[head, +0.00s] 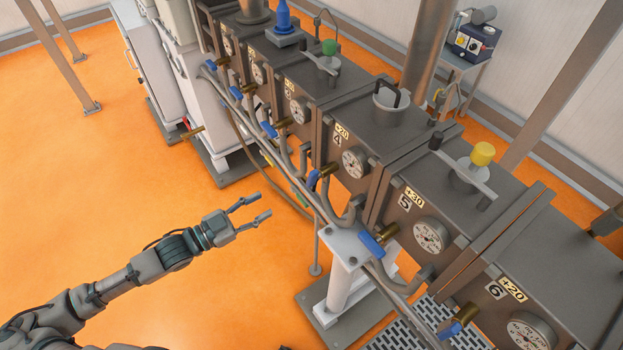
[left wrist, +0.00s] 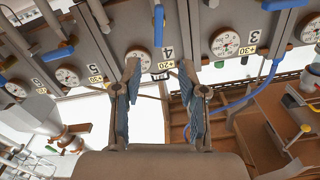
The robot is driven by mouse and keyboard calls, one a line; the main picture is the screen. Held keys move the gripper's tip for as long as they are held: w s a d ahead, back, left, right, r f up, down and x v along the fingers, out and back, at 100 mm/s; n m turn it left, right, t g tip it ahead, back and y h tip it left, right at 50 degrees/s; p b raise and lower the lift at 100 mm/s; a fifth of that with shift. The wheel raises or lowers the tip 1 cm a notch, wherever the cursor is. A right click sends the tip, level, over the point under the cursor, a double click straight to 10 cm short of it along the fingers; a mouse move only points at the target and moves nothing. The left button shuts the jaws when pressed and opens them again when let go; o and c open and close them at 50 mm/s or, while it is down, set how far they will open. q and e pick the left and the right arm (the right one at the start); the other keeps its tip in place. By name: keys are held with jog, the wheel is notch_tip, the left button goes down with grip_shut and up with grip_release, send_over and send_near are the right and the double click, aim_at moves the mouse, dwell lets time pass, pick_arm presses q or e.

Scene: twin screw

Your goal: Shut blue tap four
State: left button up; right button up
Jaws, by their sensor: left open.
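Tap four's blue handle (head: 313,180) sits on a brass fitting on the pipework, below the gauge (head: 355,162) beside the number 4 label (head: 338,139). My left gripper (head: 257,208) is open and empty, to the left of tap four and apart from it. In the left wrist view, my open fingers (left wrist: 158,80) point toward the row of units, with the number 4 label (left wrist: 168,52) between or beyond them. A blue handle (left wrist: 158,25) near that gauge looks like tap four. My right gripper is not in view.
Similar blue taps stand along the row, at number 5 (head: 371,244), number 6 (head: 450,328) and number 3 (head: 268,130). Grey pipes (head: 325,212) run below the gauges. A white support post (head: 347,270) stands under the row. The orange floor (head: 130,215) on the left is clear.

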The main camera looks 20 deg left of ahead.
aim_at(308, 181)
pick_arm(q)
jog(key=b+x, duration=0.2)
jog(key=x, duration=1.3)
jog(key=shift+w+d, duration=0.1)
jog(key=shift+d, duration=0.15)
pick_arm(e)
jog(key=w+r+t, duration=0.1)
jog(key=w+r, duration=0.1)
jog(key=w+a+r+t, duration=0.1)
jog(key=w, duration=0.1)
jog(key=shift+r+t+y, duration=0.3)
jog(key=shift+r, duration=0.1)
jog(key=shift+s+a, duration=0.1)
